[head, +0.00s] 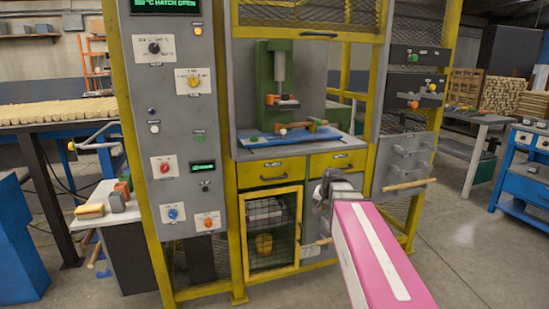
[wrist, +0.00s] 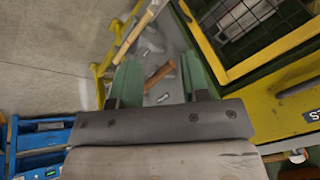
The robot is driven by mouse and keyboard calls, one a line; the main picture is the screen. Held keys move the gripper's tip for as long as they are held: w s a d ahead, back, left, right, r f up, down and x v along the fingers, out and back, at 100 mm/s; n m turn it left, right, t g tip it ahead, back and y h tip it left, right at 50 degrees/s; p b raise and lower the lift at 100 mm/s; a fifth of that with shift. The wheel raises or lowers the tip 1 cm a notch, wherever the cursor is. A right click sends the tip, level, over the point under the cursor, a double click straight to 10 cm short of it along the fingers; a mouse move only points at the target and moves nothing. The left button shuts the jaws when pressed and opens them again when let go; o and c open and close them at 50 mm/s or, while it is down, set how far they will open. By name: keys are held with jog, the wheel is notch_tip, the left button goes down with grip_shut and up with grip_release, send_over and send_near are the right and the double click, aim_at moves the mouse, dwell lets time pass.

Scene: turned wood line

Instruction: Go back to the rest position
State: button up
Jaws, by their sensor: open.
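My gripper (head: 326,188) is in front of the yellow-framed machine in the head view, just right of the drawers and mesh door. My pink arm link hides part of it. In the wrist view my gripper (wrist: 160,82) shows two green fingers spread apart with nothing held between them. Beyond the fingers is a grey panel (wrist: 176,45) with a wooden handle (wrist: 160,74) and small metal hooks, apart from the fingers as far as I can tell.
The yellow mesh door (head: 272,232) stands below the drawers (head: 268,172). The control panel (head: 178,115) is on the left. A wooden handle (head: 408,185) lies across the right panel's hooks. A blue bench (head: 525,185) is far right, with open floor (head: 465,255) before it.

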jog(key=s+f+n+g+h, duration=0.1)
jog(key=s+f+n+g, duration=0.3)
jog(key=s+f, duration=1.2)
jog(key=shift+s+f+n, duration=0.3)
jog(key=shift+s+f, duration=0.05)
jog(key=shift+s, duration=0.15)
